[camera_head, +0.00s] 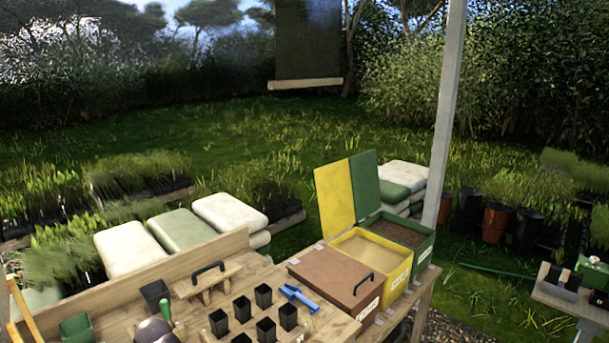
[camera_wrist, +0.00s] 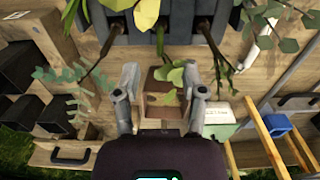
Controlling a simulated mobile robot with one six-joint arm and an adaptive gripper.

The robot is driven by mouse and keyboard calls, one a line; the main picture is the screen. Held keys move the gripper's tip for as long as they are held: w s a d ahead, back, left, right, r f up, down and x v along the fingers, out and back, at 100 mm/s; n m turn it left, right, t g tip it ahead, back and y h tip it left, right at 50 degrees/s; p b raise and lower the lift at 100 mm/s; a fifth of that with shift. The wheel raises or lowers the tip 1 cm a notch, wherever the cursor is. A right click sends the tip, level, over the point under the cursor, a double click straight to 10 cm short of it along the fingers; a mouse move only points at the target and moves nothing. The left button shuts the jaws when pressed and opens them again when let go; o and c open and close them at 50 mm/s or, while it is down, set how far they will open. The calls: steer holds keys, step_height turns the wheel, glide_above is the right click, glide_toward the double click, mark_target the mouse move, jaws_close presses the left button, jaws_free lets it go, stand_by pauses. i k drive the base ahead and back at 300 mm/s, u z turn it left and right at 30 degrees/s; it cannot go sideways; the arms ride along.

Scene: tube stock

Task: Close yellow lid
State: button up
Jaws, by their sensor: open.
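The yellow lid (camera_head: 335,197) stands open and upright at the back of the yellow bin (camera_head: 347,237) in the head view. The bin is open on top and holds a sandy fill. The yellow lid stands directly beside an upright green lid (camera_head: 365,182). My gripper (camera_wrist: 161,82) shows only in the wrist view, its two grey fingers spread apart with nothing gripped. It is over another part of the bench, among leaves and stems. The yellow lid cannot be made out in the wrist view.
A closed brown-lidded bin (camera_head: 330,279) stands left of the yellow bin, and an open green bin (camera_head: 417,247) right of it. A grey post (camera_head: 447,110) rises behind the green bin. Black pots (camera_head: 264,295) and a blue tool (camera_head: 298,296) are on the bench nearby.

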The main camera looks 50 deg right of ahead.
mark_target(333, 180)
steer(key=u, duration=1.15)
steer(key=k, duration=1.05)
steer(key=z, duration=3.7)
steer(key=i, duration=0.1)
steer(key=u, duration=1.8)
